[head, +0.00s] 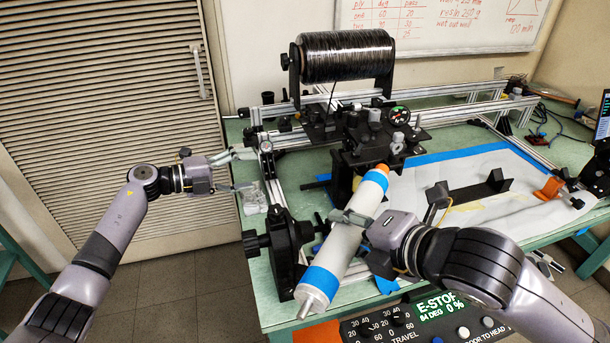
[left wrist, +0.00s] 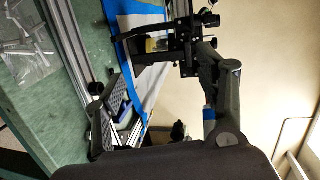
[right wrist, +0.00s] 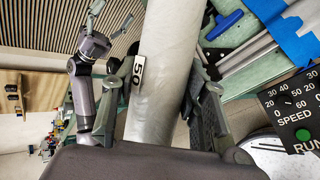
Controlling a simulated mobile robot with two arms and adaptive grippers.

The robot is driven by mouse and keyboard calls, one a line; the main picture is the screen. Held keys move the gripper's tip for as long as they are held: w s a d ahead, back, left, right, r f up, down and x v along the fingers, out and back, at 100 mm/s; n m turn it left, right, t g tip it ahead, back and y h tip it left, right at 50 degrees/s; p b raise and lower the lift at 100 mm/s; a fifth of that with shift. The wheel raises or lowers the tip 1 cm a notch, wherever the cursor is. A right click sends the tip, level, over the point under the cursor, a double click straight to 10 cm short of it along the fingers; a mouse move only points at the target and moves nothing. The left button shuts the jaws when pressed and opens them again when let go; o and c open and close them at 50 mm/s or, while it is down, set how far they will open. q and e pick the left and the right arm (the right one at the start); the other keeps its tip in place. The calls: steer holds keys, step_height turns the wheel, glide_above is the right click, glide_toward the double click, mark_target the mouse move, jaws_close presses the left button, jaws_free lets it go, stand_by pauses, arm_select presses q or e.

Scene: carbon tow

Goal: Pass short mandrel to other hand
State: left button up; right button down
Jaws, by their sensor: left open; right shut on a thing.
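The short mandrel (head: 336,246) is a pale grey cylinder with blue tape bands, an orange upper end and a metal shaft at the lower end. My right gripper (head: 358,238) is shut on its middle and holds it tilted above the front of the bench. In the right wrist view the mandrel (right wrist: 160,75) lies between the fingers, with a "50" label beside it. My left gripper (head: 238,171) is open and empty, left of the mandrel and apart from it.
The winding machine (head: 375,140) with a black tow spool (head: 345,56) stands behind the mandrel. A black headstock (head: 284,245) is close on its left. A control panel (head: 420,318) is at the front. A black bracket (head: 478,193) lies on white sheeting at the right.

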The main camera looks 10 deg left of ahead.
arm_select(q)
steer(key=s+d+r+m+g, duration=0.55)
steer(key=s+d+r, duration=0.25)
steer(key=d+r, duration=0.25)
steer(key=m+g+y, duration=0.2)
steer(key=m, duration=0.2)
glide_toward(351, 202)
steer(key=x, duration=1.2)
steer(key=shift+d+f, duration=0.2)
steer(key=shift+d, duration=0.15)
steer(key=shift+c, duration=0.2)
